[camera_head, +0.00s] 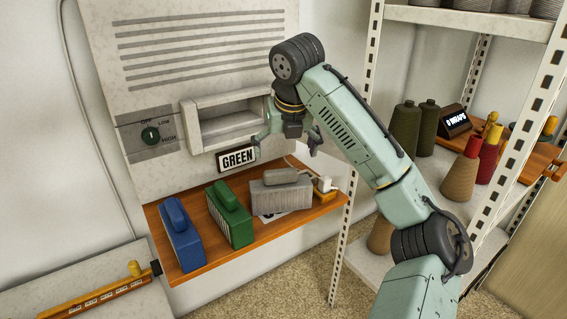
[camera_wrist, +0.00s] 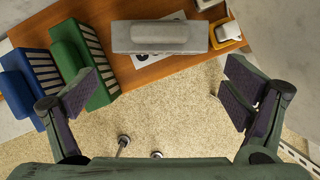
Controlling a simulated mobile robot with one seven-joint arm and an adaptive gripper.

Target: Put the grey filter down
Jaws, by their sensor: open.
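The grey filter (camera_head: 281,195) is a ribbed block with a rounded handle on top. It stands upright on the orange-brown wooden shelf (camera_head: 212,251), to the right of the green filter (camera_head: 231,215) and the blue filter (camera_head: 181,235). It partly covers a white printed label on the board. My gripper (camera_head: 287,148) is open and empty above the shelf, apart from the grey filter. In the wrist view the grey filter (camera_wrist: 160,37) lies ahead of and between my spread fingers (camera_wrist: 160,92), with nothing between the fingertips.
An open rectangular slot (camera_head: 230,122) is in the wall panel behind my gripper, above a "GREEN" sign (camera_head: 237,157). A dial (camera_head: 151,135) is at its left. A small yellow-orange object (camera_head: 325,187) is at the shelf's right end. A metal rack (camera_head: 440,160) with yarn cones stands right.

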